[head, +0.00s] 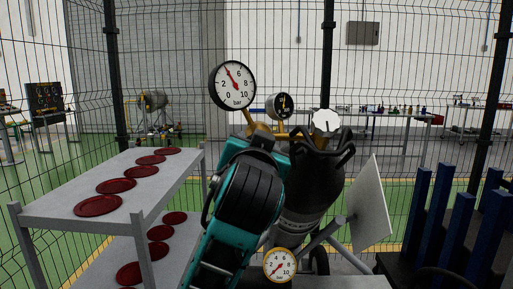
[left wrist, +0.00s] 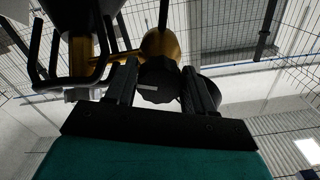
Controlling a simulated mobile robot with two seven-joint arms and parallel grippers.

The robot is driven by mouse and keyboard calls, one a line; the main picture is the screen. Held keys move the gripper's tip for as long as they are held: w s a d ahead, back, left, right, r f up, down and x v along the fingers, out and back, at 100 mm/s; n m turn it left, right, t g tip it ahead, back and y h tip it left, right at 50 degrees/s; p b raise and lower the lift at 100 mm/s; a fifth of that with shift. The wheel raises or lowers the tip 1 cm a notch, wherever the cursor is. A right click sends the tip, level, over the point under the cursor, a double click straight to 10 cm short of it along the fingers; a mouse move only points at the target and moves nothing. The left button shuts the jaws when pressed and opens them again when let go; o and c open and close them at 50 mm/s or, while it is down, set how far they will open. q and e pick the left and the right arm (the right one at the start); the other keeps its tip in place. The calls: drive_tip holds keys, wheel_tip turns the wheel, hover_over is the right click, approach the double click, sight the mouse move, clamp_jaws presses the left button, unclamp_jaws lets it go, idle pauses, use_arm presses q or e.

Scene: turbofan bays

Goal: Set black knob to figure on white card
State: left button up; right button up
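A black knob (left wrist: 158,80) with a white mark sits between the fingers of my left gripper (left wrist: 160,85) in the left wrist view. The fingers appear to touch it on both sides. In the head view my left arm hides the knob and fingertips. Above it are a large white bar gauge (head: 232,85), its red needle pointing up and left, and a smaller dark gauge (head: 283,105). A brass-rimmed gauge (head: 279,265) shows low down. A white card-like panel (head: 370,205) stands at a steep angle; no figure is readable on it. My right gripper is out of view.
A dark cylinder (head: 308,195) with a pale round cap (head: 326,122) and guard handles stands beside my arm. A grey shelf (head: 140,178) with dark red discs is at left. Blue posts (head: 455,232) stand at right. Wire fencing runs behind.

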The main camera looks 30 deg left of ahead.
use_arm(q)
drive_tip(key=o, duration=0.3)
drive_tip(key=shift+o, duration=0.2)
drive_tip(key=b+v, duration=0.9)
drive_tip(key=v, duration=0.4)
drive_tip(key=shift+b, duration=0.4)
